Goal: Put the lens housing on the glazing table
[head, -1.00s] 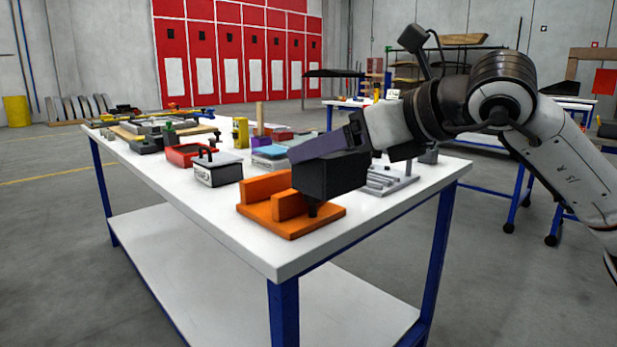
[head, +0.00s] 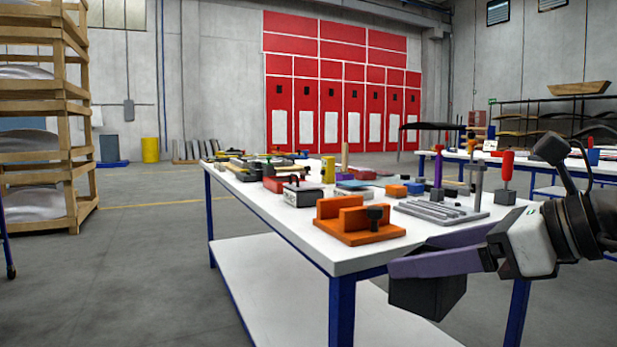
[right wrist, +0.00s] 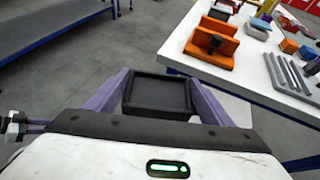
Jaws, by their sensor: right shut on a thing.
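The lens housing seems to be the black box (head: 428,297) in my right gripper (head: 440,258). It is off the white table, in front of its near right corner. In the right wrist view it is a dark rectangular box (right wrist: 158,95) with a raised rim, between the two purple fingers of my right gripper (right wrist: 160,82), which are shut on it. I cannot tell which table is the glazing table. My left gripper is not in view.
The white table (head: 300,232) carries an orange fixture (head: 360,222), a grey ribbed plate (head: 440,212) and several tools. A grey surface with a blue edge (right wrist: 45,35) shows upper left in the wrist view. A wooden rack (head: 75,130) stands left; open floor lies between.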

